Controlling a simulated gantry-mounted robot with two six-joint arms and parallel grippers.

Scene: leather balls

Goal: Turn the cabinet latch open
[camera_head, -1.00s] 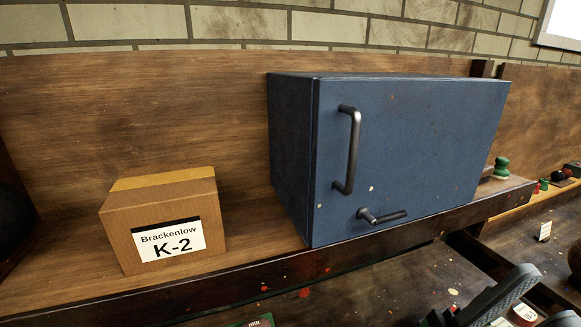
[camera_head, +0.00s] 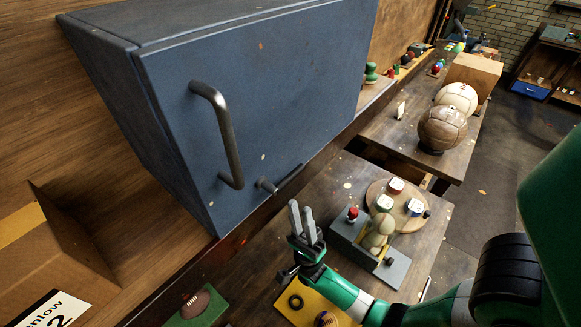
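The blue cabinet (camera_head: 270,90) fills the upper left, its door shut. A dark bar handle (camera_head: 229,140) is on the door's left side. The small dark latch (camera_head: 267,186) is near the door's lower edge, below and right of the handle. Its lever points right, roughly along the bottom edge. My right gripper (camera_head: 301,212) is in front of and below the latch, apart from it, with its grey fingers pointing up. The fingers lie close together; whether they are shut is unclear. I see nothing held. My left gripper is not in view.
A cardboard box (camera_head: 45,265) is on the shelf at lower left. Below and right, a table holds a grey fixture (camera_head: 342,238), a round wooden board (camera_head: 407,223) and a yellow plate (camera_head: 291,313). Leather balls (camera_head: 443,128) sit farther back.

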